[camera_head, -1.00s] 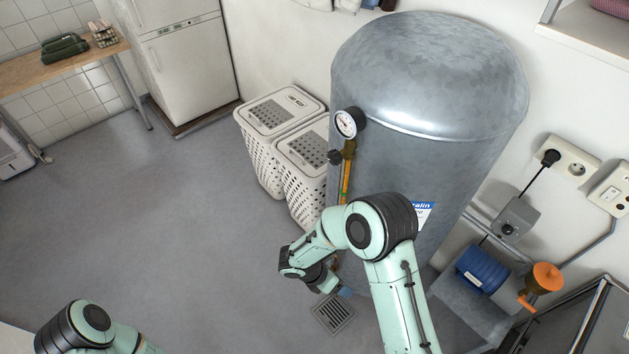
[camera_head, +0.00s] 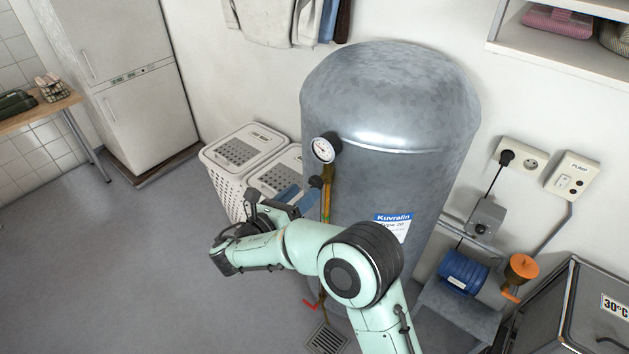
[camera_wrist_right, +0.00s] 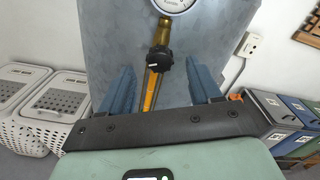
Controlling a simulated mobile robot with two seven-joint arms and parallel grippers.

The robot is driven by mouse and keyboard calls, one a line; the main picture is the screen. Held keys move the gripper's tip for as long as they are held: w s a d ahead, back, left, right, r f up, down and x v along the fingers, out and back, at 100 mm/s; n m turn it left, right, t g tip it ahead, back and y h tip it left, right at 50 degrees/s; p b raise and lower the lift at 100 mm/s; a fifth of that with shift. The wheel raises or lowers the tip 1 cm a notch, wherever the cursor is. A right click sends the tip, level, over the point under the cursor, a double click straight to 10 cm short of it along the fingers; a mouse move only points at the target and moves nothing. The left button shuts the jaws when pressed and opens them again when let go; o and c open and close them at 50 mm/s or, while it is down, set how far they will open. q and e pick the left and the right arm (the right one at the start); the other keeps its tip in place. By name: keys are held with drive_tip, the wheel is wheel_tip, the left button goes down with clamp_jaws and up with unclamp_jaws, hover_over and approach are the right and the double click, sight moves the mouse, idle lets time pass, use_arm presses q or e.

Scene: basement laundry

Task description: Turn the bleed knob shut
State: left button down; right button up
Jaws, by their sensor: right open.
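The bleed knob looks to be the small black knob (camera_head: 316,182) on the brass fitting below the round pressure gauge (camera_head: 323,148), on the front of the grey tank (camera_head: 400,110). In the right wrist view the black knob (camera_wrist_right: 159,61) shows in front of the brass tube, between the lines of my two blue fingers. My right gripper (camera_head: 299,197) is open and empty, close to the knob in the head view. In the right wrist view my right gripper (camera_wrist_right: 161,82) has its fingers wide apart, and I see no contact with the knob. My left gripper is out of view.
White laundry baskets (camera_head: 243,150) stand left of the tank. A blue pump (camera_head: 463,272) with an orange funnel-like part (camera_head: 521,267) sits at its right. A red lever (camera_head: 310,304) and a floor drain (camera_head: 327,340) are low in front. The floor at left is clear.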

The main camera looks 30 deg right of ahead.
sight(312, 184)
drive_tip(key=x, duration=0.6)
drive_tip(key=shift+a+p, duration=0.1)
drive_tip(key=shift+p, duration=0.2)
drive_tip(key=c, duration=1)
